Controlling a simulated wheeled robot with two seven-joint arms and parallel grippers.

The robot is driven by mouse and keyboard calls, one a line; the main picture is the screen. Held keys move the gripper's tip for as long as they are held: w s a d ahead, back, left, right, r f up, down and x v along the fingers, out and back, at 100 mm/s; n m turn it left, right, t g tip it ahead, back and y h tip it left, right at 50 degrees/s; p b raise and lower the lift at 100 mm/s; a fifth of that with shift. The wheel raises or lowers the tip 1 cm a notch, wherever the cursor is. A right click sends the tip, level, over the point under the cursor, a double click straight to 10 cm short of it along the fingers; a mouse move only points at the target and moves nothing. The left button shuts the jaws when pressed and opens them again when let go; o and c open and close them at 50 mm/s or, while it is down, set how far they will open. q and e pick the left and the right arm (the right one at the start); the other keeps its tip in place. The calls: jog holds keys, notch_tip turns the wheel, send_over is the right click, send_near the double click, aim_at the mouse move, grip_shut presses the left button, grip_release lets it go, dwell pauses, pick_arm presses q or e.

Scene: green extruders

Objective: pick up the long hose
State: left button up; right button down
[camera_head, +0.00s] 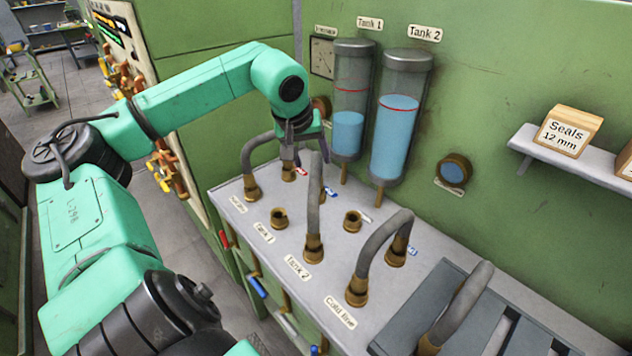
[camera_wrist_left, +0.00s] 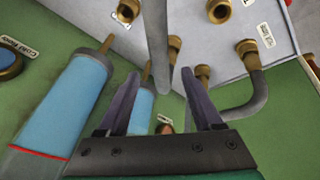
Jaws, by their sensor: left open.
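The tall grey hose (camera_head: 313,205) stands as a narrow arch on the grey bench, with a brass end at the Tank 2 label. It looks like the long hose. My left gripper (camera_head: 304,137) is at the top of this hose, pointing down, open and empty. In the left wrist view the hose (camera_wrist_left: 157,45) ends in line between the open fingertips of the left gripper (camera_wrist_left: 161,82). I cannot tell whether its top is within the jaws. The hose's far leg is partly hidden. My right gripper is not in view.
A shorter hose (camera_head: 262,146) arches at the back left, another (camera_head: 380,242) at the right. One more hose (camera_head: 462,305) is at the grey slotted tray (camera_head: 408,322). Tank 1 (camera_head: 350,105) and Tank 2 (camera_head: 400,120) stand against the green wall, close behind the gripper.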

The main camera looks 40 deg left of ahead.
aim_at(313, 166)
pick_arm(q)
jog(key=p+x, duration=0.3)
jog(key=shift+a+f, duration=0.15)
jog(key=shift+f, duration=0.05)
jog(key=shift+w+a+f, duration=0.1)
jog(key=shift+w+f, duration=0.1)
jog(key=shift+f, duration=0.35)
jog(key=shift+w+f, duration=0.4)
jog(key=shift+f, duration=0.2)
jog(key=shift+c, duration=0.4)
jog(key=shift+r, duration=0.1)
grip_shut()
